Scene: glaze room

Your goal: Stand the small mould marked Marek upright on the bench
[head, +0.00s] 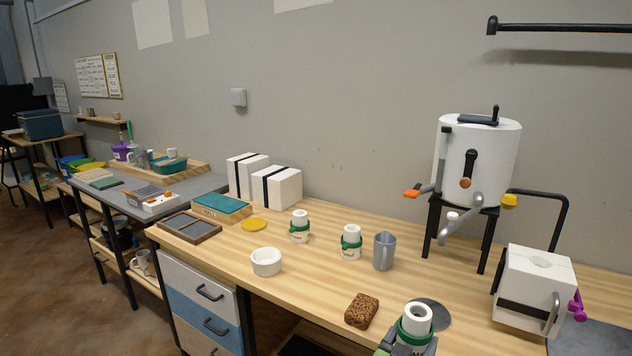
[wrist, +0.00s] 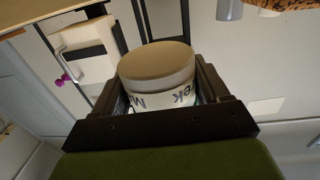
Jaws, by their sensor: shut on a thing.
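My gripper (head: 408,346) is at the bottom of the head view, shut on a small white mould (head: 416,322) with a green band and a round hole in its top. The mould looks roughly upright, opening up. In the wrist view, my gripper (wrist: 160,105) has the mould (wrist: 158,75) between its jaws; its plain round end faces the camera, and part of the dark lettering, "M" and "rek", shows. Its lower end is hidden in the head view, so I cannot tell whether it touches the wooden bench (head: 310,270).
Two similar moulds (head: 300,227) (head: 351,243) stand behind, labels too small to read. A grey mug (head: 384,251), brown sponge block (head: 361,311), dark disc (head: 431,313), white bowl (head: 266,262) and white box (head: 535,290) are around. Bench is clear between bowl and sponge.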

